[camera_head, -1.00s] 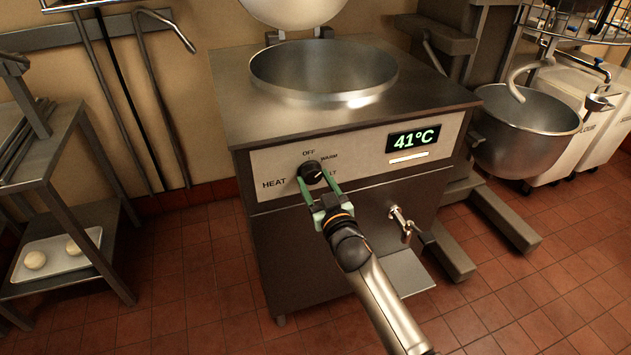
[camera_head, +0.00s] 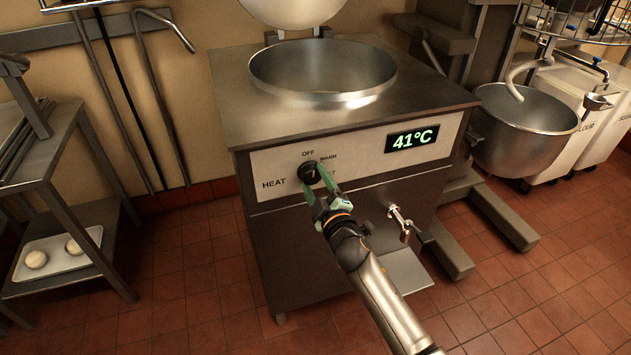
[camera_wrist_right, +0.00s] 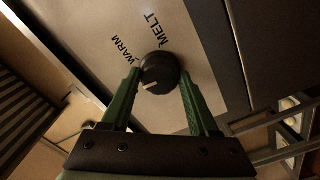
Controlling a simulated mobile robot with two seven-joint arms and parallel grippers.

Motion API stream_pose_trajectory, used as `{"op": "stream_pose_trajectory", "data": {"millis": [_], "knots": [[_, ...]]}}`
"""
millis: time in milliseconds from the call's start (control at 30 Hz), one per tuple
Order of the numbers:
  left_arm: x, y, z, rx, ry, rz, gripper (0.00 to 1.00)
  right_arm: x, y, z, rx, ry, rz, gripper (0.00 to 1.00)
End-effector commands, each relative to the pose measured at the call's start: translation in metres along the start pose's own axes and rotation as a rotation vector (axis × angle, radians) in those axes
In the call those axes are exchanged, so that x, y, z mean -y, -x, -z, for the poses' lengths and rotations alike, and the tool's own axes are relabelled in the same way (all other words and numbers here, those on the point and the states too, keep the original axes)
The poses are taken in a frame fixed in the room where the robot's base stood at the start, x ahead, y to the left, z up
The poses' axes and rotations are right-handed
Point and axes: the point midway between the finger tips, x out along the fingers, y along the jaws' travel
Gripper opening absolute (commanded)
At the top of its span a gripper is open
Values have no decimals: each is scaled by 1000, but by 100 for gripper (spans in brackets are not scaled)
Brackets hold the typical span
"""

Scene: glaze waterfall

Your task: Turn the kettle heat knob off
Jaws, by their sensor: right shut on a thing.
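The black heat knob (camera_head: 308,171) is on the kettle's front panel, below the OFF label (camera_head: 308,153). My right gripper (camera_head: 314,177) reaches it from the lower right, its green fingers shut on the knob's sides. In the right wrist view the knob (camera_wrist_right: 160,72) sits between the fingertips. Its white mark points away from the MELT label (camera_wrist_right: 165,31) and past WARM (camera_wrist_right: 123,49), towards the lower left. OFF is out of that view. In the head view the mark points roughly up. The kettle display (camera_head: 412,138) reads 41°C. My left gripper is out of view.
The kettle's open pot (camera_head: 322,72) is above the panel. A drain tap (camera_head: 400,222) sticks out right of my right arm. A mixer bowl (camera_head: 525,130) stands at the right, and a shelf with a tray (camera_head: 75,262) at the left. Floor in front is clear.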

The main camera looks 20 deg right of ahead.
Motion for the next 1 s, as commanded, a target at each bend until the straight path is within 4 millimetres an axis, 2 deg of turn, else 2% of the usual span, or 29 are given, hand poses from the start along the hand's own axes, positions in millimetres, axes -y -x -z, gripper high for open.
{"op": "stream_pose_trajectory", "data": {"millis": [300, 800, 833, 1000], "knots": [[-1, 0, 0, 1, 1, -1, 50, -1, 0, -1, 2, 106, 0, 5], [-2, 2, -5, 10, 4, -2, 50, -1, 0, -1, 2, 123, -1, 5], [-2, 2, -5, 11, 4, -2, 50, -1, 0, -1, 2, 122, -1, 64], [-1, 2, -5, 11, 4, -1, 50, -1, 0, 0, 1, 121, -1, 83]]}}
